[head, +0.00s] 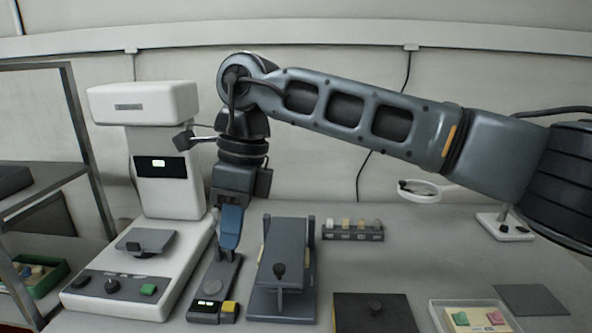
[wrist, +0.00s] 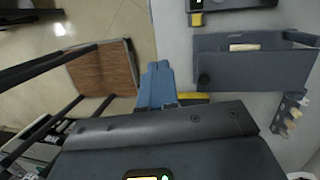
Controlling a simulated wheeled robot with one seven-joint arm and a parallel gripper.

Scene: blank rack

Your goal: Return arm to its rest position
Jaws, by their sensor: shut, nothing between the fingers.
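My gripper (head: 228,245) hangs from my arm in the left-middle of the head view, its blue fingers pointing down. The fingers are closed together with nothing between them. They are above or just in front of the back end of a slim grey device (head: 213,287) with a small lit display and a yellow button. I cannot tell whether they touch it. In the wrist view the blue fingers (wrist: 158,75) lie side by side, beside the table edge in the picture.
A white bench machine (head: 172,195) stands left, and a grey press-like fixture (head: 284,262) stands right of my gripper. Behind are a small rack of colored blocks (head: 352,232) and a ring magnifier (head: 419,191). A dark box (head: 374,314) and a tray (head: 437,311) sit in front.

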